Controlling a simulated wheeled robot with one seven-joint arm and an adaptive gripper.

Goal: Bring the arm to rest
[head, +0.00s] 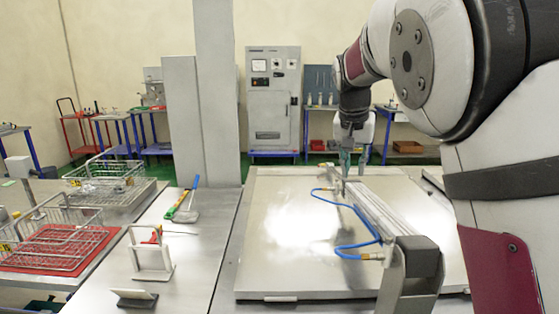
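My arm comes in from the right of the head view and reaches forward over the metal work surface. My gripper (343,165) points down at the far end of the arm, near the far end of a long pneumatic cylinder (376,208). It is small and partly hidden there, so I cannot tell whether its fingers are open or touch anything. A large flat metal lid (285,225) lies level on the table beside the cylinder. Blue hoses (340,247) with brass fittings run along the cylinder's left side.
Wire baskets (35,242) stand at the left, with a red mat (62,250) there. A white stand (150,258) and a green-handled tool (178,207) occupy the middle strip. A grey post (215,100) rises behind it. A control cabinet (273,95) stands at the back wall.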

